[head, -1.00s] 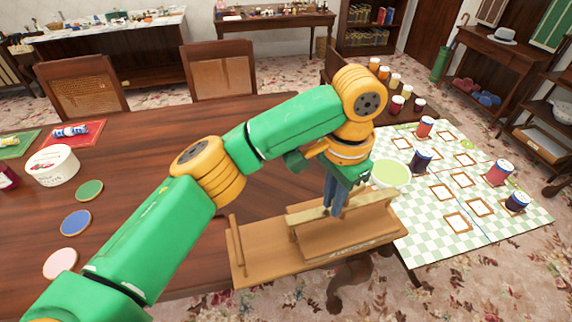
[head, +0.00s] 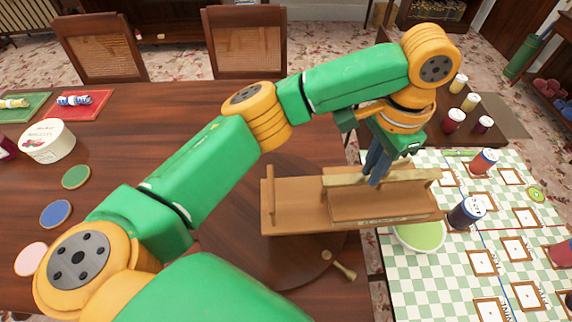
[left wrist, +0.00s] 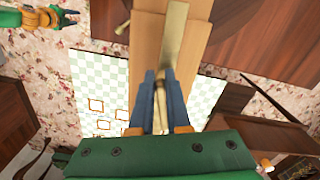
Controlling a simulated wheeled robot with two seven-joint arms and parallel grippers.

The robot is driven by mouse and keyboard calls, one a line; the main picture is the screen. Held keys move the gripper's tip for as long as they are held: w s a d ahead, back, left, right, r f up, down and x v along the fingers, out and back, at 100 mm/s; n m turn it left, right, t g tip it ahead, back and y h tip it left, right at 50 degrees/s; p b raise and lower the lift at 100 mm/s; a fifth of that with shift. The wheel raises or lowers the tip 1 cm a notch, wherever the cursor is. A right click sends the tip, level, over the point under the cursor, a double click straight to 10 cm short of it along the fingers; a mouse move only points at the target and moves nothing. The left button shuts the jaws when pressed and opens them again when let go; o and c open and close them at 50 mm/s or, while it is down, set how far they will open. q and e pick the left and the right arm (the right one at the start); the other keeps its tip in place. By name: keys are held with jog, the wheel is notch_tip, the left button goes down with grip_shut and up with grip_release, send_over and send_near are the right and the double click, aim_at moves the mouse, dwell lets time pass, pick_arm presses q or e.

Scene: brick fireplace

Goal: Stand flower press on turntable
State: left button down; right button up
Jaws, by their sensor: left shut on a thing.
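The flower press (head: 297,205) is a long light-wood board with raised bars and a thicker block. My left gripper (head: 376,168) is shut on its pale upper bar, towards the right half. The left wrist view shows this bar (left wrist: 172,40) between the blue fingers (left wrist: 160,100). The turntable (head: 285,262) is a dark round wooden disc on the table, partly hidden by the press and my arm. The press overlaps its right side in the head view; I cannot tell whether they touch. A small part of my right gripper (left wrist: 68,17) shows in the left wrist view, its jaws unclear.
A pale green bowl (head: 420,236) and a dark jar (head: 466,212) stand close to the press's right end. A checkered cloth (head: 400,285) with frames and jars covers the right. A small wooden peg (head: 343,270) lies by the turntable. A white tub (head: 47,140) and coasters are left.

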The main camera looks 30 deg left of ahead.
pick_arm(q)
send_near(296, 184)
jog(key=d, duration=0.1)
jog(key=d+f, duration=0.1)
jog(key=d, duration=0.1)
jog(key=w+d, duration=0.1)
jog(key=shift+d+f+p, duration=0.2)
jog(key=shift+f+p, duration=0.1)
jog(key=shift+f, duration=0.1)
jog(key=a+f, duration=0.2)
jog(key=f, duration=0.1)
jog(key=a+f, duration=0.1)
jog(key=shift+s+a+f, duration=0.35)
jog(key=shift+f, duration=0.05)
jog(key=shift+a+f+p, duration=0.2)
jog(key=shift+p, duration=0.1)
jog(key=shift+a+f+p, duration=0.2)
jog(key=shift+f+p, duration=0.15)
jog(key=shift+f, duration=1.5)
jog(key=c, duration=0.9)
grip_release()
jog(key=shift+s, duration=0.15)
